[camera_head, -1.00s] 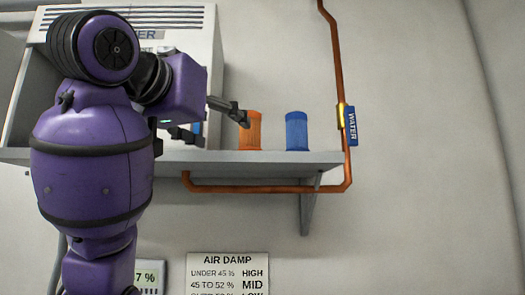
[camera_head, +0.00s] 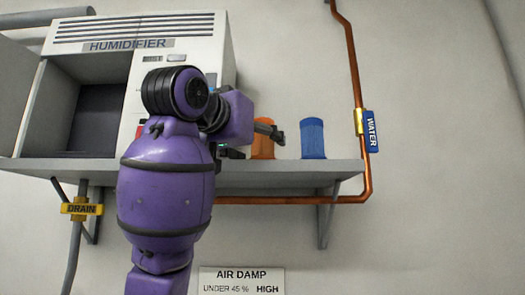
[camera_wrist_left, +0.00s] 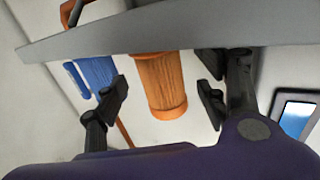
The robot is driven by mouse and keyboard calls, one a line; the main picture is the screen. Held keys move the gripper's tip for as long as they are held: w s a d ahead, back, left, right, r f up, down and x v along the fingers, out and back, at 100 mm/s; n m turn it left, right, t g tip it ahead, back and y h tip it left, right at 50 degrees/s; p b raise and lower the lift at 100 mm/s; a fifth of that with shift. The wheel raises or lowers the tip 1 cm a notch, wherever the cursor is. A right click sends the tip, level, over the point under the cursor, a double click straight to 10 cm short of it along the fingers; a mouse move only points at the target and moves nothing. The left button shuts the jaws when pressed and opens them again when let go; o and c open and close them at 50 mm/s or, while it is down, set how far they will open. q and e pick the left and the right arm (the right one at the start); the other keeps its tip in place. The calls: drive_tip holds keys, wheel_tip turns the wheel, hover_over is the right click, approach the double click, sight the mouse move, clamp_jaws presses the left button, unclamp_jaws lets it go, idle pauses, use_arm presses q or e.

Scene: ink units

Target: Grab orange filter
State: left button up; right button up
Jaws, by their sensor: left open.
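The orange filter (camera_head: 263,142) stands upright on the shelf in the head view, partly hidden by my left gripper (camera_head: 254,142). In the left wrist view the orange filter (camera_wrist_left: 160,85) shows between the two dark fingers of my left gripper (camera_wrist_left: 161,98). The gripper is open, with a gap on each side of the filter, and neither finger appears to touch it. My right gripper is in neither view.
A blue filter (camera_head: 313,138) stands to the right of the orange one on the grey shelf (camera_head: 290,176). The white humidifier (camera_head: 190,40) is behind my arm. A copper pipe (camera_head: 354,70) with a WATER tag (camera_head: 372,132) runs at the right.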

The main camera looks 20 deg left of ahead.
sight(264, 146)
use_arm(q)
drive_tip(key=w, duration=0.3)
drive_tip(key=shift+d, duration=0.3)
drive_tip(key=shift+s, duration=0.15)
drive_tip(key=shift+c, duration=0.7)
drive_tip(key=c, duration=1.2)
drive_tip(key=shift+c, duration=0.2)
